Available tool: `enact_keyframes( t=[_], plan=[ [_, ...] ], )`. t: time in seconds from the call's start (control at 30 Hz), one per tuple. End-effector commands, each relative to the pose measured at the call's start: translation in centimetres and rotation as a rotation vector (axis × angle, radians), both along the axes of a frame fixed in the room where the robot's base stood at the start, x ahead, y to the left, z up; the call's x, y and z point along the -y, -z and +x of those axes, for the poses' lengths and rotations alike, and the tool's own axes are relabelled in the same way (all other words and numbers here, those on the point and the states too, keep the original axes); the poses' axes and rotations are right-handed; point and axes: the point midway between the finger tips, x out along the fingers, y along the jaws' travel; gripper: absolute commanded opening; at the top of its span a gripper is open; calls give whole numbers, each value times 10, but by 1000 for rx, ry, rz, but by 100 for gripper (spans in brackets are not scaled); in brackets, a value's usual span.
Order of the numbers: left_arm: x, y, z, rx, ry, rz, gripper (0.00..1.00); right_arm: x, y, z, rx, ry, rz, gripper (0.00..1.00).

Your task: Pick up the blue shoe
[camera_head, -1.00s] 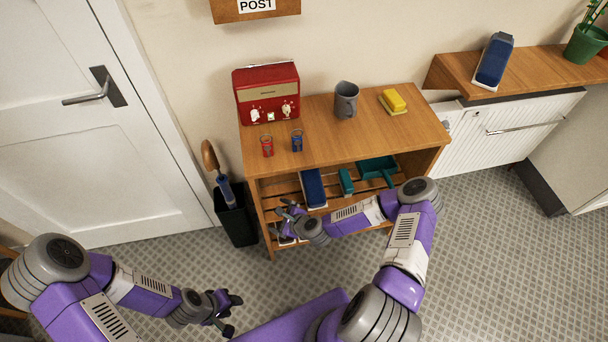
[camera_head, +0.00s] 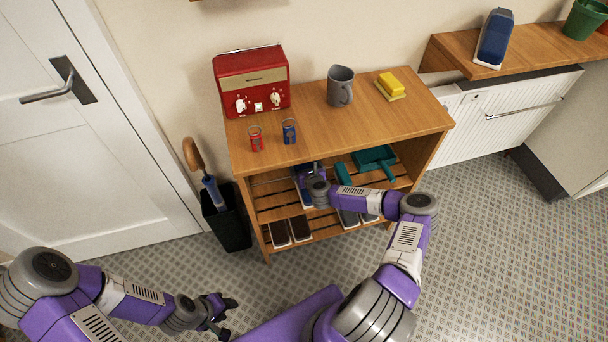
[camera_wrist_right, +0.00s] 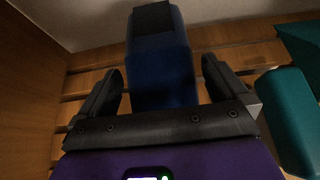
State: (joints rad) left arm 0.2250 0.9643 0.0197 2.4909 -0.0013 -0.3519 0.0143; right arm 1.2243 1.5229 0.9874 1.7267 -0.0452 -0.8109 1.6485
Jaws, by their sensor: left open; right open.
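A blue shoe (camera_wrist_right: 162,62) lies on the slatted shelf of the wooden bench, its dark opening facing away in the right wrist view. My right gripper (camera_head: 311,172) is open and reaches in under the bench top. In its wrist view the fingers (camera_wrist_right: 162,80) stand on either side of the shoe; I cannot tell whether they touch it. In the head view my gripper covers most of this shoe. A second blue shoe (camera_head: 495,38) with a pale sole stands on the right ledge. My left gripper (camera_head: 221,315) is open and empty above the floor.
A teal brush (camera_head: 343,173) and teal dustpan (camera_head: 374,160) lie right of the shelf shoe; a teal block (camera_wrist_right: 290,115) is close in the wrist view. The bench top (camera_head: 350,128) is overhead. Dark shoes (camera_head: 289,231) sit below. An umbrella bin (camera_head: 227,222) stands left.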

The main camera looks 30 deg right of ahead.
Motion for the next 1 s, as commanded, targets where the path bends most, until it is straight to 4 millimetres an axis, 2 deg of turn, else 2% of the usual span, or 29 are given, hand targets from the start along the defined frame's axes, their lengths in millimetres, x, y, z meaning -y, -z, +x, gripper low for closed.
enact_keyframes(
  t=[0.27,0.63,1.0],
  plan=[
    [0,1,0,0,0,0,43,0,1,4,1,-2,0,100],
    [0,1,0,0,0,0,43,0,0,4,2,-2,0,48],
    [0,-3,0,0,0,0,43,0,-3,2,1,-2,0,48]
  ],
)
